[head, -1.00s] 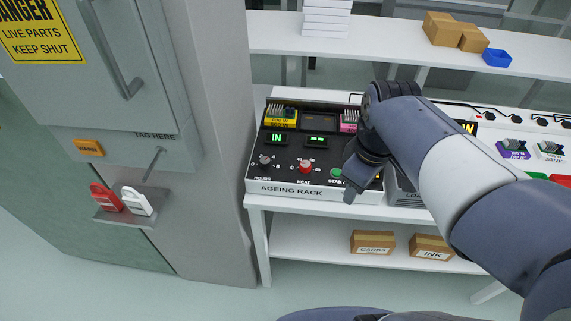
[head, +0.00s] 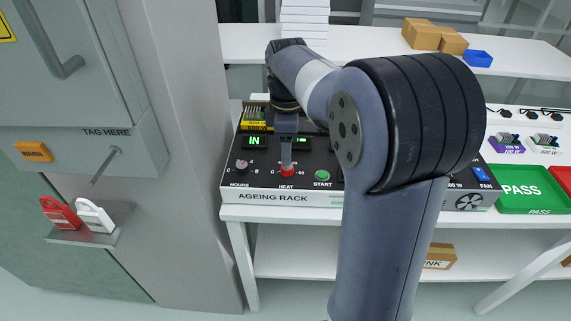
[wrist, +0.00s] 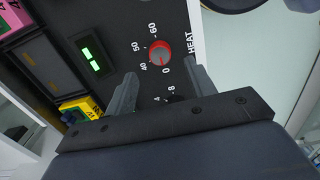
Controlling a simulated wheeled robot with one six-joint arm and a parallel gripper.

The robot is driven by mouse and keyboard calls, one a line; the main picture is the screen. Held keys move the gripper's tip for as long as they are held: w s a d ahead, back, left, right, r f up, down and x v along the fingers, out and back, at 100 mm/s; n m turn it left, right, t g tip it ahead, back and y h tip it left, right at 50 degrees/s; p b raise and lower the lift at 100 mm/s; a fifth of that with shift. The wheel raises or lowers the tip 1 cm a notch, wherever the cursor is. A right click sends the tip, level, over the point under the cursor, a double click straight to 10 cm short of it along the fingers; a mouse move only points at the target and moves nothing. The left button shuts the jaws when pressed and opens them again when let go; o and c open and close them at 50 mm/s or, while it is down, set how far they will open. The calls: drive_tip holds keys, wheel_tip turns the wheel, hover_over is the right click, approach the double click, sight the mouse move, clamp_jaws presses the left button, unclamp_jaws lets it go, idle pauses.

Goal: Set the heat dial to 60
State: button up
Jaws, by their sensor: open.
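The red heat dial (head: 287,172) is on the black front panel of the ageing rack (head: 272,198). The wrist view shows the dial (wrist: 160,53) with 0, 40, 50 and 60 printed around it. Its pale pointer mark seems to be on the 0 side, but it is too small to be sure. My gripper (head: 287,160) points down just above the dial. In the wrist view my gripper (wrist: 163,75) is open, with one finger to each side and the dial just beyond the tips. I cannot tell whether the fingers touch it.
The hours dial (head: 241,167) is left of the heat dial, and the green start button (head: 322,175) is right of it. A lit green display (head: 254,142) reads IN. A grey cabinet (head: 90,140) stands close on the left. A green pass tray (head: 530,188) is at the right.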

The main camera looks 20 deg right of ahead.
sight(287, 169)
drive_tip(key=shift+f+b, duration=0.3)
drive_tip(key=shift+f, duration=2.5)
drive_tip(key=shift+c, duration=0.4)
drive_tip(key=c, duration=0.9)
